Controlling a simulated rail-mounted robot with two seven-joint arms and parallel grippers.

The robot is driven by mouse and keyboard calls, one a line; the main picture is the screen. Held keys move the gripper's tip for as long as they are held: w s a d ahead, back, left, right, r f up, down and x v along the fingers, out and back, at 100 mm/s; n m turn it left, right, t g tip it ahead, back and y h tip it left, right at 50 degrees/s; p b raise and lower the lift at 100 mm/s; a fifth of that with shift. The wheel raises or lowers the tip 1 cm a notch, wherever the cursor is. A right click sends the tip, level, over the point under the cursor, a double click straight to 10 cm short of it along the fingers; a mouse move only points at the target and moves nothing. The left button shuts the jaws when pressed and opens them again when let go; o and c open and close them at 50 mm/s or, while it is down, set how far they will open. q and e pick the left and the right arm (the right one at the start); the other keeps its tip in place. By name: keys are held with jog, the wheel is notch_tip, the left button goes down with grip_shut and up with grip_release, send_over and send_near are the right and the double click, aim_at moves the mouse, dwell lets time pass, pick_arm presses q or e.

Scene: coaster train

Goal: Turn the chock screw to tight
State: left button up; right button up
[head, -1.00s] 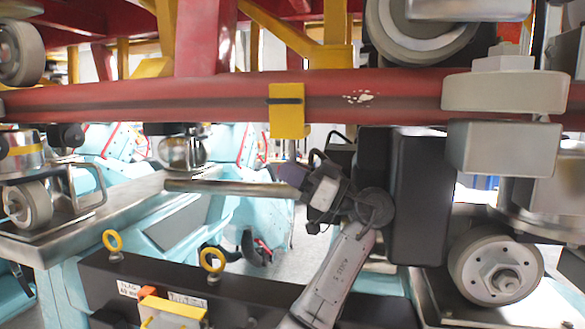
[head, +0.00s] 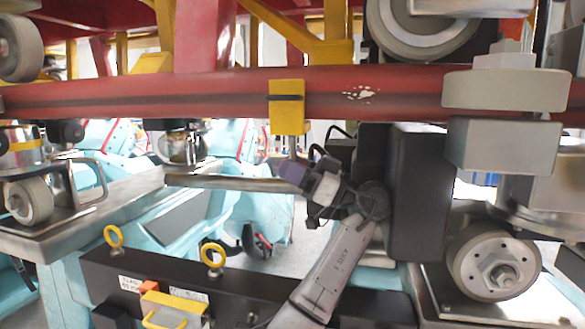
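A yellow block (head: 287,93) sits on the red rail at the middle, with a thin upright metal stem (head: 292,147) below it. This may be the chock and its screw; I cannot tell for sure. My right gripper is not in view.
The red rail (head: 410,90) crosses the whole view just above my gripper. A dark box (head: 420,190) and a grey wheel (head: 494,265) stand to the right. Two yellow eye rings (head: 213,256) rise from a black beam at front left.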

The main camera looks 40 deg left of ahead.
pick_arm(q)
jog(key=shift+w+d+f, duration=0.2)
jog(key=shift+d+f, duration=0.05)
jog(key=shift+d, duration=0.15)
jog(key=shift+p+v, duration=1.55)
jog(key=shift+v, duration=4.8)
